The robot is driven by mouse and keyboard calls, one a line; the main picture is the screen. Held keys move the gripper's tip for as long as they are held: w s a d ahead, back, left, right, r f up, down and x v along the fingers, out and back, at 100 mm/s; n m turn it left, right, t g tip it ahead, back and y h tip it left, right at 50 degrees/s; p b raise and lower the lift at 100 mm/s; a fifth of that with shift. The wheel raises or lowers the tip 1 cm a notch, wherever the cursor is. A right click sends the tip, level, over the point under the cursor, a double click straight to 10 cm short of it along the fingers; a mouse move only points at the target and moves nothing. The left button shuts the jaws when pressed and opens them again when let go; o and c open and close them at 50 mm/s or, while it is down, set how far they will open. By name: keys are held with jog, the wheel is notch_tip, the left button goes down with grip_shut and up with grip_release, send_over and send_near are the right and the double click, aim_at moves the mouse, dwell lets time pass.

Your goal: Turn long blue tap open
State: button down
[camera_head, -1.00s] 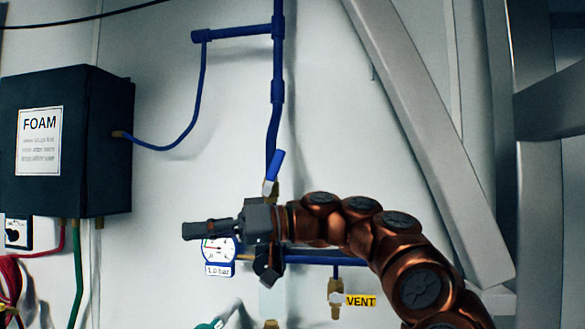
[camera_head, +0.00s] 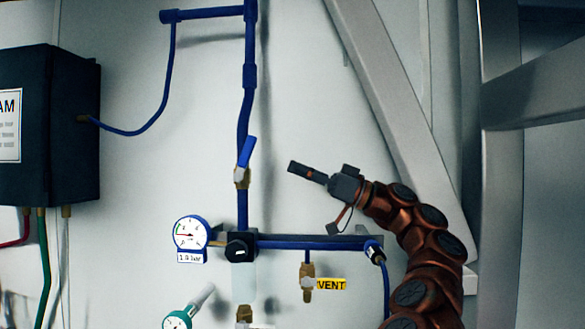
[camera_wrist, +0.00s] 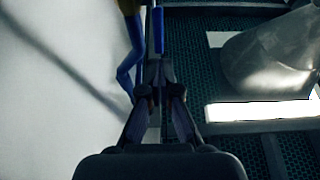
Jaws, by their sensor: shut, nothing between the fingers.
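The long blue tap (camera_head: 249,151) is a blue lever on a brass valve in the vertical blue pipe. The lever points up and tilts slightly right, roughly along the pipe. My gripper (camera_head: 292,167) is to the right of the tap at about its height, with its fingers pointing left. A gap of wall shows between them in the head view. In the wrist view, my gripper (camera_wrist: 157,68) has its fingers together and holds nothing. A narrow blue part, perhaps the lever, shows just beyond the fingertips there, with a bent blue pipe (camera_wrist: 134,55) beside it.
A pressure gauge (camera_head: 190,235) and a horizontal blue pipe (camera_head: 310,242) lie below the tap. A brass valve with a VENT label (camera_head: 331,285) hangs under that pipe. A dark FOAM box (camera_head: 60,125) is at left; a grey diagonal beam (camera_head: 400,110) stands at right.

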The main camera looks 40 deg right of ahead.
aim_at(252, 151)
jog(key=shift+p+x, duration=0.85)
jog(key=shift+x, duration=3.25)
